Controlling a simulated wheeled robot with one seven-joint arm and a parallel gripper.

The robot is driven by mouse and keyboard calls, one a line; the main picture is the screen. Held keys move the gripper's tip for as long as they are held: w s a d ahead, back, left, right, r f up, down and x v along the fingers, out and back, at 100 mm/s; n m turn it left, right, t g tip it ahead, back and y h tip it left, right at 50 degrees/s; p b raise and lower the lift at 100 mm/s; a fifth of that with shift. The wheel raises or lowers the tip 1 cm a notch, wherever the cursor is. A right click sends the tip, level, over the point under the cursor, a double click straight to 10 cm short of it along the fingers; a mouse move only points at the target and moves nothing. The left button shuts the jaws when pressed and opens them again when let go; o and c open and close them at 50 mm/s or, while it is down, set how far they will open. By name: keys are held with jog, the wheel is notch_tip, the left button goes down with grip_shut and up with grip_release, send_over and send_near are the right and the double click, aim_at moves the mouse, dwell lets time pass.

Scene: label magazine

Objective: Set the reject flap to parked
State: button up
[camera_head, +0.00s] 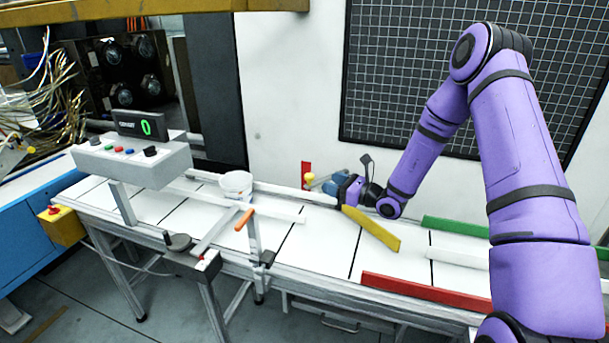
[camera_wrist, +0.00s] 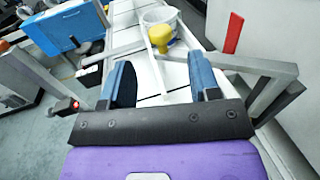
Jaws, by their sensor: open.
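A yellow flap-like bar (camera_head: 372,229) lies diagonally across the white conveyor in the head view, below and right of my gripper. I take it for the reject flap. A small yellow knob (camera_head: 310,179) stands beside a red upright plate (camera_head: 306,168) at the conveyor's back edge. In the wrist view the knob (camera_wrist: 161,35) lies ahead of my gripper (camera_wrist: 162,82), between the lines of the two blue fingers. The red plate (camera_wrist: 233,32) is to its right. My gripper (camera_head: 328,184) is open, with nothing between its fingers. What the knob is joined to is unclear.
A white bucket (camera_head: 236,184) stands on the conveyor to the left, near an orange handle (camera_head: 244,220). A counter box (camera_head: 140,158) with a green 0 display is farther left. Green (camera_head: 455,227) and red (camera_head: 425,291) rails border the conveyor's right part.

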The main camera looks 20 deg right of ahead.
jog(key=x, duration=1)
jog(key=shift+w+a, duration=0.15)
jog(key=shift+w, duration=0.05)
grip_shut()
